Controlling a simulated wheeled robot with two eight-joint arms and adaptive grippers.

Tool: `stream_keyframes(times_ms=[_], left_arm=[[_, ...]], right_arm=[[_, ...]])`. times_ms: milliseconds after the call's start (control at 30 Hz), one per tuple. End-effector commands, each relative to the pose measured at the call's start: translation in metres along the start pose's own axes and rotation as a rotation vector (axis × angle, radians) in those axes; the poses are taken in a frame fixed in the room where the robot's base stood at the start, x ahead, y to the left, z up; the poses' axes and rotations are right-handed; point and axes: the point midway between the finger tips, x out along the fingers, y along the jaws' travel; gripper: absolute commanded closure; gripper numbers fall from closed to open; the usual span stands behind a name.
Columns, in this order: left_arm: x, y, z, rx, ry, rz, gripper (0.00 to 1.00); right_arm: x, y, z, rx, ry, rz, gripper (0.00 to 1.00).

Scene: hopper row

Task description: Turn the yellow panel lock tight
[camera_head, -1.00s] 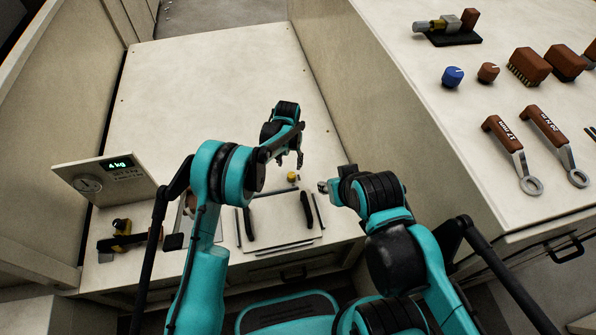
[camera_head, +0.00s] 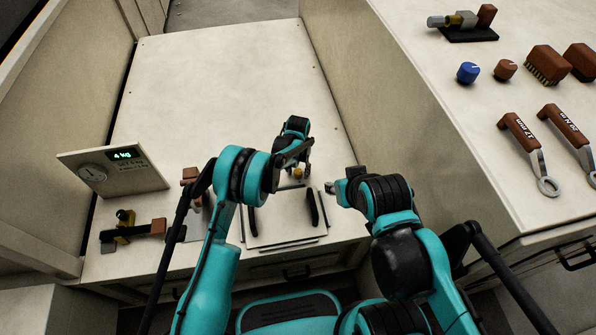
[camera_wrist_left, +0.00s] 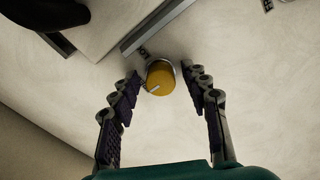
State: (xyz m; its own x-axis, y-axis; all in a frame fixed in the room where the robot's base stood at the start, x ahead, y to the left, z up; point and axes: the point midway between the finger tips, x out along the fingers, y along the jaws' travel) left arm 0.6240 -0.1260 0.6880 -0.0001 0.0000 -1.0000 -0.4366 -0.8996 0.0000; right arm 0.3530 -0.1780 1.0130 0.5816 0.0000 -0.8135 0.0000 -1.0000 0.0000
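The yellow panel lock (camera_head: 298,173) is a small round knob standing on the pale worktop, just behind the panel with two black handles (camera_head: 285,222). In the left wrist view the yellow lock (camera_wrist_left: 160,78) shows from above with a pale mark on its top. My left gripper (camera_head: 303,172) is over the lock from behind. Its fingers (camera_wrist_left: 158,85) are spread, one on each side of the lock, with gaps showing. My right gripper (camera_head: 331,187) is to the right of the lock and panel, apart from them; its fingers are too small to judge.
A scale-like box reading 4 kg (camera_head: 115,172) stands at the left, with a yellow and black clamp-like tool (camera_head: 125,228) in front. On the higher right surface are a blue knob (camera_head: 468,72), brown-handled wrenches (camera_head: 520,132) and brushes. The worktop behind the lock is clear.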

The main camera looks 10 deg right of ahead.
Motion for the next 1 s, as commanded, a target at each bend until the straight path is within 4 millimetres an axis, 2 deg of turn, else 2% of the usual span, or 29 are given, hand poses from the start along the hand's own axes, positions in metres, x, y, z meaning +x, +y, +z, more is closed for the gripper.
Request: stream_keyframes(times_ms=[33,133,167,567,1000], left_arm=[[0.000,0.000,0.000,0.000,0.000,0.000,0.72],[0.000,0.000,0.000,0.000,0.000,0.000,0.98],[0.000,0.000,0.000,0.000,0.000,0.000,1.00],[0.001,0.000,0.000,0.053,0.000,0.000,1.00],[0.002,-0.001,0.000,0.392,0.000,0.000,1.00]], right_arm=[[0.000,0.000,0.000,0.000,0.000,0.000,0.64],[0.000,0.000,0.000,0.000,0.000,0.000,0.64],[0.000,0.000,0.000,0.000,0.000,0.000,0.64],[0.003,0.000,0.002,0.000,0.000,0.000,0.64],[0.016,0.000,0.012,0.000,0.000,0.000,0.64]])
